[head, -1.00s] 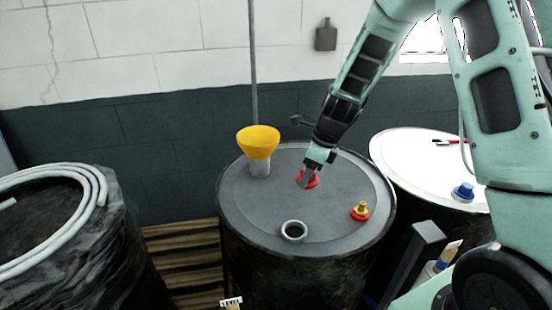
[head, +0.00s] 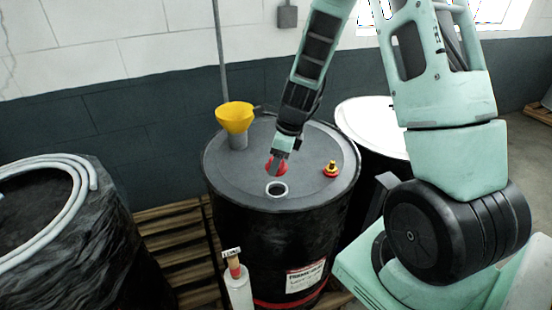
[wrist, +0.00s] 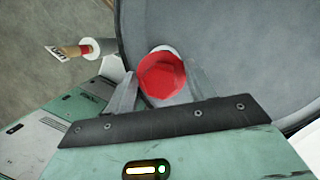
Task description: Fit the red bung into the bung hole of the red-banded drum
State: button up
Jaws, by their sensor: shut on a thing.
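The red bung (head: 277,166) is held between the fingers of my gripper (head: 279,155), above the lid of the black drum (head: 232,163). In the wrist view the red bung (wrist: 161,76) fills the gap between the two fingers. The bung hole (head: 276,189), a dark opening with a pale raised rim, is just below and in front of the bung in the head view. In the wrist view the bung covers most of the hole, and only a pale rim edge shows behind it. The drum has a red band (head: 290,304) low on its side and a white label.
A yellow funnel (head: 235,117) stands at the lid's back left. A red and yellow fitting (head: 331,169) sits on the lid's right. A white-topped drum (head: 372,125) stands behind right, and a wrapped drum with a coiled hose (head: 85,205) at left. A white bottle (head: 239,288) is in front.

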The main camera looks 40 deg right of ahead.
jog(key=shift+f+b, duration=2.25)
jog(key=shift+f, duration=0.6)
jog(key=shift+f+b, duration=1)
jog(key=shift+f, duration=0.35)
jog(key=o, duration=1)
jog(key=shift+o, duration=0.2)
notch_tip(320, 180, up, 17)
send_over(277, 175)
jog(key=d, duration=0.5)
jog(key=shift+s+f+p, duration=0.1)
jog(key=shift+s+p, duration=0.3)
jog(key=shift+s, duration=0.05)
